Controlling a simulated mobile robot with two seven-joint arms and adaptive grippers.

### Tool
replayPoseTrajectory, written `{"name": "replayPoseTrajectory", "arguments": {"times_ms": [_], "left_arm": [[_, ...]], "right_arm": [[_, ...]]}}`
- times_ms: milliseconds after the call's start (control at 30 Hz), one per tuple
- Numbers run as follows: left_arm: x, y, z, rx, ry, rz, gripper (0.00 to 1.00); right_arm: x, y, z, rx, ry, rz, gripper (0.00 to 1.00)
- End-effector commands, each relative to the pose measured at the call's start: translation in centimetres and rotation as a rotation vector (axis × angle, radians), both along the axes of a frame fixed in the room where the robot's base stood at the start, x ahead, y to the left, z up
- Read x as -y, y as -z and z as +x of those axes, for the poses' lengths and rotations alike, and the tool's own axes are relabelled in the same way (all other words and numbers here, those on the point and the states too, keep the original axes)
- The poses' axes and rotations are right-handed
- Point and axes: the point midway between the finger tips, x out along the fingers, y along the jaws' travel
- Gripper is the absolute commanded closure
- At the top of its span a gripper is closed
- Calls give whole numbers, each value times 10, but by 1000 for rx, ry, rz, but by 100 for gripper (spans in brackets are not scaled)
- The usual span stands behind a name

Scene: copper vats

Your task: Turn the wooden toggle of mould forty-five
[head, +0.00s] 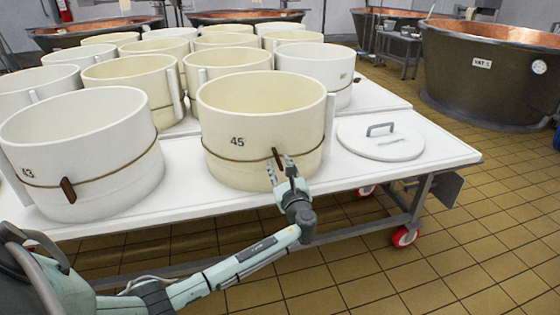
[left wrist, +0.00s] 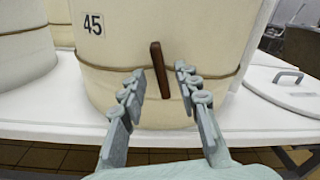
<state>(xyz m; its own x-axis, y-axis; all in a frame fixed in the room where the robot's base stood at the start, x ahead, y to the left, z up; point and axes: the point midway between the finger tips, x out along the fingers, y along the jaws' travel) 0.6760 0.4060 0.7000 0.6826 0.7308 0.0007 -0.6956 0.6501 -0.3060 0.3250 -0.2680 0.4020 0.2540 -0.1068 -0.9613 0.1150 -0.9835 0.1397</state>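Mould forty-five (head: 232,125) is a cream round tub marked 45, standing at the front of the white table. A dark cord runs round it. Its wooden toggle (left wrist: 160,70) is a brown stick on the cord, nearly upright with its top leaning slightly left in the left wrist view; it also shows in the head view (head: 278,158). My left gripper (head: 283,162) is at the front of the mould. In the left wrist view the gripper (left wrist: 160,78) is open, one finger on each side of the toggle. I cannot tell whether either finger touches it. My right gripper is not in view.
Mould 43 (head: 85,150) stands to the left with its own toggle (head: 68,190). Several other moulds crowd behind. A white lid (head: 380,142) with a grey handle lies on the table at right. The wheeled table (head: 440,158) ends just in front of the moulds.

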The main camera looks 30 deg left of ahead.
Motion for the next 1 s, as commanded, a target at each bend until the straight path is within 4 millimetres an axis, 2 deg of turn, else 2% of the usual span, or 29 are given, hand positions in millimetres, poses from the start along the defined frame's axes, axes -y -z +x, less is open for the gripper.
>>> {"name": "replayPoseTrajectory", "arguments": {"times_ms": [200, 500, 767, 1000], "left_arm": [[-17, 0, 15, 0, -1, 0, 68], [-19, 0, 18, 1, -1, -2, 68], [-19, 0, 17, 1, -1, -2, 99], [-19, 0, 17, 1, -1, -3, 100]], "right_arm": [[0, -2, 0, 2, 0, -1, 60], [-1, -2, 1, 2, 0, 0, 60], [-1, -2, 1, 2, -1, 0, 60], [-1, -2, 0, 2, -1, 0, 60]]}}
